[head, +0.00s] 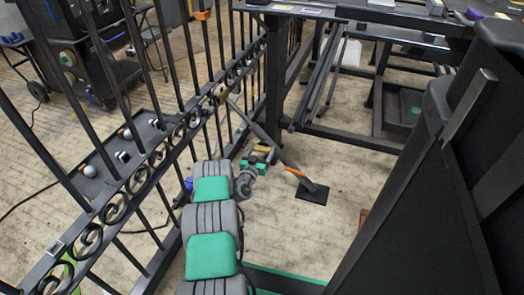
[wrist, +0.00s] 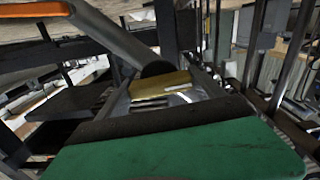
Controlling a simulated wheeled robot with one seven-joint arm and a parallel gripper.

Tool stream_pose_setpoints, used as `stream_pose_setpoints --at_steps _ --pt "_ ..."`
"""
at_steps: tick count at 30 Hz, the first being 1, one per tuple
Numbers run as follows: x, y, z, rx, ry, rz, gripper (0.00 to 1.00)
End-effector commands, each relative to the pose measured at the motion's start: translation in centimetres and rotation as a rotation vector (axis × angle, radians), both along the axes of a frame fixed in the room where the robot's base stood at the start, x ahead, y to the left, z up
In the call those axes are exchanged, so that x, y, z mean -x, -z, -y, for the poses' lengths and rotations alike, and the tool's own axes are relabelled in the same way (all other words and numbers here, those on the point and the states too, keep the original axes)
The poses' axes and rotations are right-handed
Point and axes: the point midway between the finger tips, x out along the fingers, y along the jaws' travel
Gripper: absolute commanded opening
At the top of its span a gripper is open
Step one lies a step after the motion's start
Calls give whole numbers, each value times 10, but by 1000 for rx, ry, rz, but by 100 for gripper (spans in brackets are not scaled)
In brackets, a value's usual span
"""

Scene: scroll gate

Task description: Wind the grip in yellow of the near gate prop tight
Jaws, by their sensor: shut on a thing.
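The near gate prop is a grey slanted tube (head: 291,163) running from the scroll gate's rail down to a square black foot plate (head: 312,193) on the floor, with an orange band low on it. My gripper (head: 260,156) is at the middle of the prop, shut on the yellow grip. In the wrist view the yellow grip (wrist: 160,84) lies between the fingers, and the grey tube (wrist: 115,32) leads away to the upper left. The fingers hide part of the grip. I cannot tell how tight it is.
The black scroll gate (head: 152,170) stands along the left, close to my arm. A dark bench frame (head: 290,75) stands behind the prop. A large dark panel (head: 425,200) fills the right. Bare floor (head: 345,155) lies around the foot plate.

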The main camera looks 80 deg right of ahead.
Motion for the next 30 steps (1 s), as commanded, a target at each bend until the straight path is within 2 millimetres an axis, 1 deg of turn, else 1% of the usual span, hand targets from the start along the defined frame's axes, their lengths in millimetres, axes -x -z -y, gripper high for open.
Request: stream_pose_setpoints --at_steps 1,6,13,17,23,30 --pt "0 0 0 0 0 -1 51" --pt "0 0 0 0 0 -1 37" --pt "0 0 0 -1 1 -15 37" --pt "0 1 0 -4 1 -51 37" --pt "0 2 0 -15 1 -160 37" --pt "0 1 1 -33 1 -367 37"
